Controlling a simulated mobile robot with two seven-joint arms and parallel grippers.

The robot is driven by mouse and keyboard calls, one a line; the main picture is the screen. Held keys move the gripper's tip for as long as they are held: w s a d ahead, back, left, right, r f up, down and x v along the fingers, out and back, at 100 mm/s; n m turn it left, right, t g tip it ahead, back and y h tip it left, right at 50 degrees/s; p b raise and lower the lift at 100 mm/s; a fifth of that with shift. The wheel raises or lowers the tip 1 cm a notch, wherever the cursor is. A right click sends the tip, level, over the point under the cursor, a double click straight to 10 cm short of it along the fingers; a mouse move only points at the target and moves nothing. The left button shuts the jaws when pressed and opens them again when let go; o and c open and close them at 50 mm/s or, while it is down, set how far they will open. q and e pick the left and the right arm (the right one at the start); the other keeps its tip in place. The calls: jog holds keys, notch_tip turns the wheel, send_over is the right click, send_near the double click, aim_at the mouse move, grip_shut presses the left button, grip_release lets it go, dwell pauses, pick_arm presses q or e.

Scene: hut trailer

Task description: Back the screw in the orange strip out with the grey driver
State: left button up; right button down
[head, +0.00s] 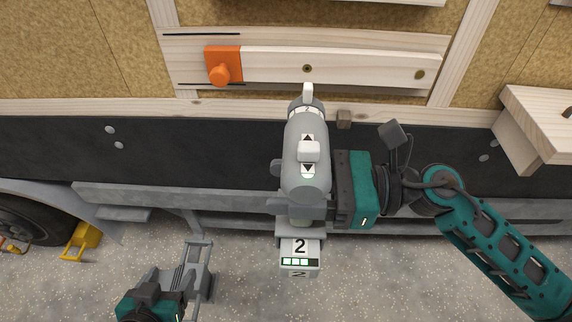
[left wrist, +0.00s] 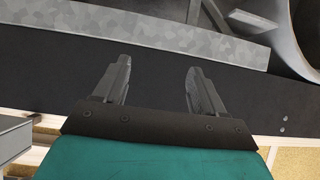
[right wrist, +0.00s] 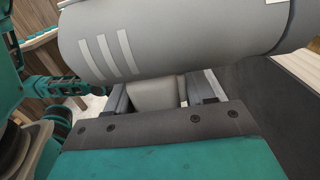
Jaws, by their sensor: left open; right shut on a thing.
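The grey driver (head: 306,165) is in my right gripper (head: 297,205), whose fingers are shut on its handle; its body also shows in the right wrist view (right wrist: 180,40). Its pale bit end (head: 308,92) points at the wall, just below a dark screw head (head: 307,68) in the pale wooden strip in the picture; I cannot tell the depth gap. An orange piece (head: 225,56) with a round orange knob sits at the strip's left end. I see no separate screw in the orange piece. My left gripper (head: 198,268) is open and empty, low at the left; its spread fingers show in the left wrist view (left wrist: 155,85).
Another round head (head: 420,74) is at the right of the pale strip (head: 365,68). A wooden ledge (head: 545,125) juts out at the right. A grey metal rail (head: 130,195) runs below the dark band. A wheel (head: 25,225) and yellow chock (head: 82,240) are at the left.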

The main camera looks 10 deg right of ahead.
jog(key=shift+s+r, duration=0.1)
jog(key=shift+r, duration=0.05)
jog(key=shift+w+d+b, duration=0.2)
jog(key=shift+w+b, duration=0.15)
jog(key=shift+w, duration=0.15)
jog(key=shift+w+d+b, duration=0.3)
jog(key=shift+w+b, duration=0.05)
jog(key=shift+w, duration=0.6)
jog(key=shift+w+d+b, duration=0.25)
jog(key=shift+w+b, duration=0.05)
jog(key=shift+w, duration=0.65)
pick_arm(q)
jog(key=shift+w+d+f, duration=0.15)
jog(key=shift+d+f, duration=0.15)
jog(key=shift+d, duration=0.2)
pick_arm(e)
jog(key=shift+w+d, duration=0.1)
jog(key=shift+w, duration=0.2)
pick_arm(q)
jog(key=shift+f, duration=0.1)
